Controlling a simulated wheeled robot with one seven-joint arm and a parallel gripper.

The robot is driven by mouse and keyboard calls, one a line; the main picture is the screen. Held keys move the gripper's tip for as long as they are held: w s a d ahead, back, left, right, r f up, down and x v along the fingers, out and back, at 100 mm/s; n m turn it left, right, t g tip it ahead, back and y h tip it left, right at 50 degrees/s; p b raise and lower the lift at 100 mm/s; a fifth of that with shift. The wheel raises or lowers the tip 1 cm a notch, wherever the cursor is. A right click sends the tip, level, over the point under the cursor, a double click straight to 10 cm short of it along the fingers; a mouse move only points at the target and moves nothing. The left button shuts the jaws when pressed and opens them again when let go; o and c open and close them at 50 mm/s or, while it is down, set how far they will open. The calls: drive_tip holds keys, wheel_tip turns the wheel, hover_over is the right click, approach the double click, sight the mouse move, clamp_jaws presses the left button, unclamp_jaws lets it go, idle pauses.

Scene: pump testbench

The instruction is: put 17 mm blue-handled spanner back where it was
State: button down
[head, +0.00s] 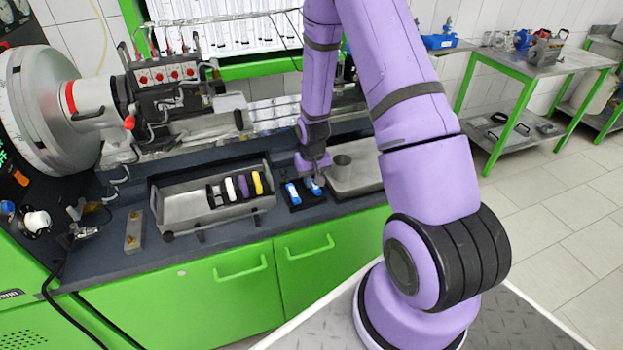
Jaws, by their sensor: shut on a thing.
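My gripper (314,176) points down over a small black holder (308,203) on the dark bench top, right of the steel tray. It is shut on a blue-handled spanner (315,188), whose handle shows just below the fingers. The spanner is at or just above the right part of the holder; I cannot tell whether it is seated. A second blue handle (292,194) stands in the left part of the holder. Size marks are too small to read.
A steel tray (182,213) with black, white, purple and yellow pieces stands left of the holder. A steel block (357,180) with a round cup stands close on the right. Pump fittings (165,80) rise behind on the left. The bench front edge lies just below.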

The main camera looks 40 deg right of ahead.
drive_tip(key=shift+f, duration=0.4)
drive_tip(key=c, duration=0.9)
unclamp_jaws()
drive_tip(key=shift+c, duration=0.2)
wheel_tip(320, 180, up, 13)
wheel_tip(320, 180, up, 11)
drive_tip(key=t, duration=0.1)
hover_over(313, 182)
drive_tip(key=s+a, duration=0.2)
drive_tip(key=a, duration=0.1)
drive_tip(key=s+a+r+n+t, duration=0.1)
drive_tip(key=s+a+r, duration=0.3)
drive_tip(key=s+r, duration=0.6)
drive_tip(key=s+a+r+n+t, duration=0.2)
drive_tip(key=s+a+r, duration=0.3)
drive_tip(key=s+r, duration=0.5)
drive_tip(key=shift+s+a+t, duration=0.25)
drive_tip(key=shift+s+t, duration=0.35)
drive_tip(key=shift+s, duration=0.45)
